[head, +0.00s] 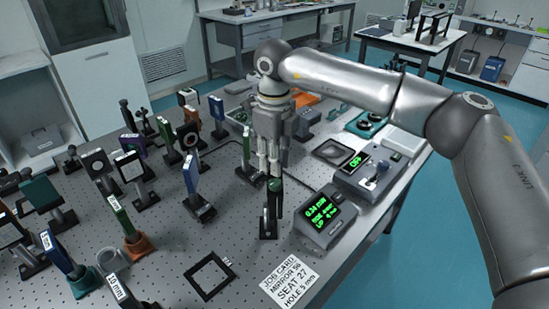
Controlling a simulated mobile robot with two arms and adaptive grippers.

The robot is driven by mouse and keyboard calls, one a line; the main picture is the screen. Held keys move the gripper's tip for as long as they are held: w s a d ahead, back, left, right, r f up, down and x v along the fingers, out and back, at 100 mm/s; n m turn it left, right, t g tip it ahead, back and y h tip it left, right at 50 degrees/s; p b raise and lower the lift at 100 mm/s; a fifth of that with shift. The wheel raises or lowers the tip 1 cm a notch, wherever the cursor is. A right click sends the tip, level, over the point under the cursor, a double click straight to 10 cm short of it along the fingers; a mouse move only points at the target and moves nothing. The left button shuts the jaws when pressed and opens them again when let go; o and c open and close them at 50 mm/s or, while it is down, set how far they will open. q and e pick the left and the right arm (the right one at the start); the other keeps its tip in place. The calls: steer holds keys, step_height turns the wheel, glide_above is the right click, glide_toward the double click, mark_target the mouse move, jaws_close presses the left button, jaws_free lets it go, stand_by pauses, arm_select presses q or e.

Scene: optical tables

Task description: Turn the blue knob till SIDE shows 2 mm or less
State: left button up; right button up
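My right gripper (269,172) comes down from above with its fingers at the top of a small dark mount (268,222) on the perforated table. A green round part shows at the mount's top, just under the fingertips. I cannot make out a blue knob there; the fingers may hide it. Whether the fingers are shut on anything is unclear. A readout box (325,217) stands right of the mount, with green lit lines. The upper line looks like 0.34 mm; the SIDE figure is too small to read surely. My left gripper is not in view.
A job card (290,277) and a black square frame (210,276) lie in front. Many upright optics mounts crowd the left of the table (175,262).

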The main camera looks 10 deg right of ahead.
jaws_close()
steer(key=n, duration=0.2)
steer(key=shift+n, duration=0.4)
steer(key=n, duration=0.3)
steer(key=shift+n+b, duration=0.3)
steer(key=shift+b, duration=0.05)
steer(key=n, duration=0.4)
steer(key=shift+n, duration=2.1)
steer(key=o, duration=0.7)
jaws_free()
